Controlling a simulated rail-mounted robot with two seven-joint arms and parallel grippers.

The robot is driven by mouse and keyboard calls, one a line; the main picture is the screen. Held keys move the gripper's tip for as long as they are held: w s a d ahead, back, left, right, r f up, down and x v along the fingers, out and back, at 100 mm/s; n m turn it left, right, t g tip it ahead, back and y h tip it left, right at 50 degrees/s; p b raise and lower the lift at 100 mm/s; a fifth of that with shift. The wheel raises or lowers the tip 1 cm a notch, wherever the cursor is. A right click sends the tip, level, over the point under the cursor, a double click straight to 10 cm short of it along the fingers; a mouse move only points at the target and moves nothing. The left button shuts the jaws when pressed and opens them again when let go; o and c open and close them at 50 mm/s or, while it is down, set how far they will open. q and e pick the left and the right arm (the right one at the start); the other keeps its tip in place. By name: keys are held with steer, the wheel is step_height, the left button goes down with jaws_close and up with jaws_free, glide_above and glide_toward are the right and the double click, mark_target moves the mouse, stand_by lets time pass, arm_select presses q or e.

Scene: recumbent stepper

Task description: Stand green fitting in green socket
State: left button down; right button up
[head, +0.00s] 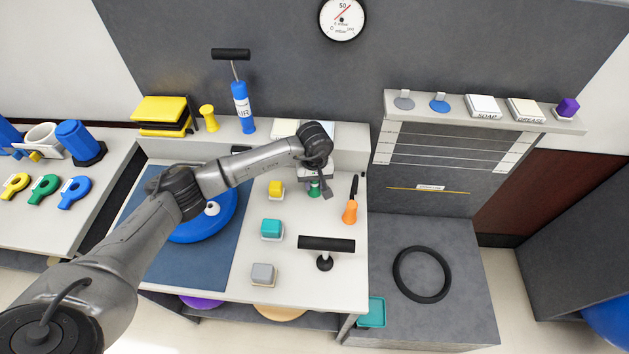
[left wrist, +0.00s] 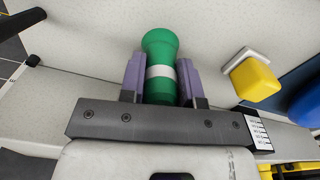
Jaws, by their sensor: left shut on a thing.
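The green fitting is a waisted green piece with a white band. In the left wrist view the fitting (left wrist: 160,68) sits between the two purple fingers of my left gripper (left wrist: 161,82), which is shut on it. In the head view my left gripper (head: 316,182) is over the back right of the white table, and the fitting (head: 314,189) shows as a small green patch below it. I cannot tell whether the fitting touches the table. I cannot make out a green socket in either view. My right gripper is not in view.
A yellow block (head: 275,188), a teal block (head: 271,229) and a grey block (head: 263,273) stand on the white table. An orange-handled tool (head: 350,211) and a black T-handle (head: 326,245) are nearby. A yellow fitting (head: 208,118) and blue pump (head: 242,108) stand on the back ledge.

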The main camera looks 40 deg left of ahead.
arm_select(q)
steer(key=shift+f, duration=0.1)
steer(key=c, duration=1)
jaws_free()
steer(key=shift+o, duration=1.2)
steer(key=shift+r+p, duration=1.75)
steer(key=shift+r, duration=1.3)
